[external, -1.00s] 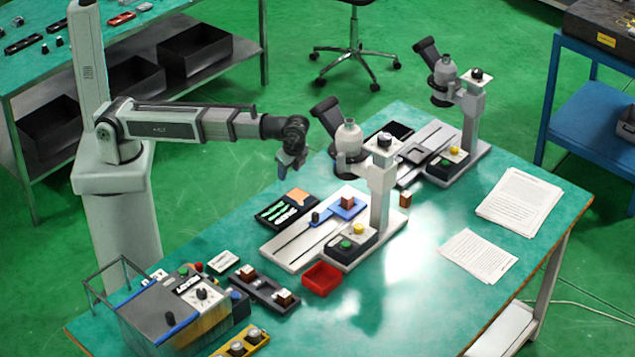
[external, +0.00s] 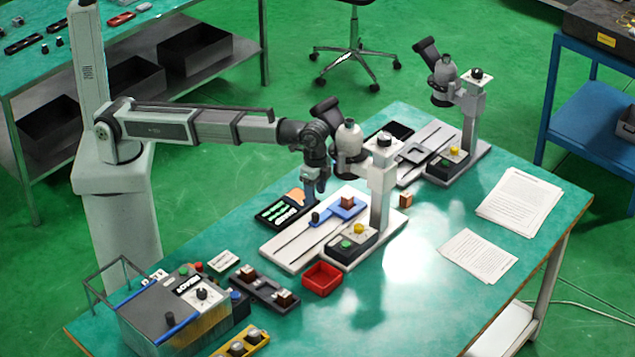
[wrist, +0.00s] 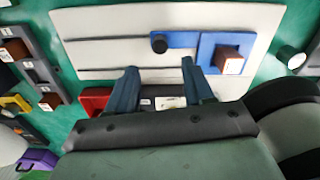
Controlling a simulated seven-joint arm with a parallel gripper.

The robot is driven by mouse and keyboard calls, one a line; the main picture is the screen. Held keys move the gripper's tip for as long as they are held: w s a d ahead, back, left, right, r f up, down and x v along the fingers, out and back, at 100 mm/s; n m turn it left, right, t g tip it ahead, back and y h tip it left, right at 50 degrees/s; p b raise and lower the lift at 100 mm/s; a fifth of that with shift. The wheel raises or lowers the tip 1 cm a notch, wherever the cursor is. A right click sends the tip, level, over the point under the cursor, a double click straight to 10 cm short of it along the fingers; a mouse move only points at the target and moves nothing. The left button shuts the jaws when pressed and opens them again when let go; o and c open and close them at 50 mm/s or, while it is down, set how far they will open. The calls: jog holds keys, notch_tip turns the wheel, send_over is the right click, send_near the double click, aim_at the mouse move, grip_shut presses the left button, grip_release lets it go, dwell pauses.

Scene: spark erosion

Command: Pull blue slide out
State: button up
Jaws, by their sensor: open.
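The blue slide (external: 336,216) lies on the white base plate (external: 283,250) of the nearer microscope stand. It has an upright black knob (external: 315,217) at its left end and a brown block (external: 347,202) on its wider right end. In the wrist view the blue slide (wrist: 185,40) runs across the plate, with the knob (wrist: 158,44) just beyond the fingertips and lined up between them. The brown block (wrist: 228,60) sits to the right. My gripper (external: 317,188) is open and empty, pointing down above the plate near the knob; it also shows in the wrist view (wrist: 158,68).
The microscope (external: 348,145) on its post (external: 380,200) stands close beside my gripper. A control box (external: 352,246), a red tray (external: 322,278) and a black tray (external: 280,215) surround the plate. Paper sheets (external: 478,256) lie on the right; the table's front middle is clear.

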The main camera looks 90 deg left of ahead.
aim_at(315, 212)
notch_tip(315, 212, down, 8)
jog(key=shift+f, duration=0.2)
jog(key=shift+c, duration=0.5)
grip_shut()
dwell(0.4)
